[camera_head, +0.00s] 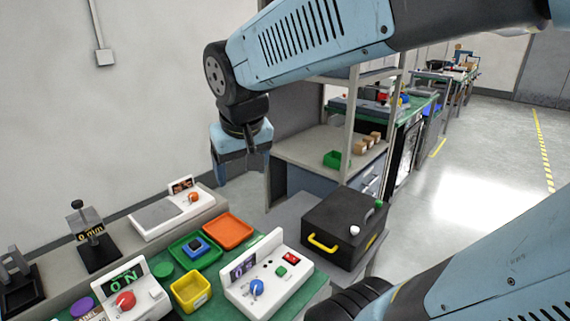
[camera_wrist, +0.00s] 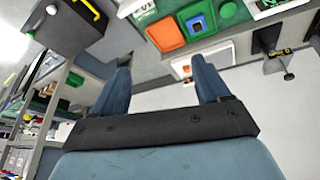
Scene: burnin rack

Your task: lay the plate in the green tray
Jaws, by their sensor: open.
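The green tray (camera_head: 177,257) sits on the bench in the head view, between the orange tray and the yellow bin. A small blue square piece with a dark centre (camera_head: 195,247), which looks like the plate, lies inside it. Both show at the top of the wrist view, the green tray (camera_wrist: 184,27) and the blue piece (camera_wrist: 197,23). My gripper (camera_head: 243,165) is in the air above and behind the trays, apart from them. In the wrist view its two fingers (camera_wrist: 162,82) are spread with nothing between them.
An orange tray (camera_head: 228,231) sits beside the green one, a yellow bin (camera_head: 191,290) in front. White devices with knobs (camera_head: 265,278) stand around them. A black case with a yellow handle (camera_head: 340,227) is at right. A shelf unit (camera_head: 320,150) stands behind my gripper.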

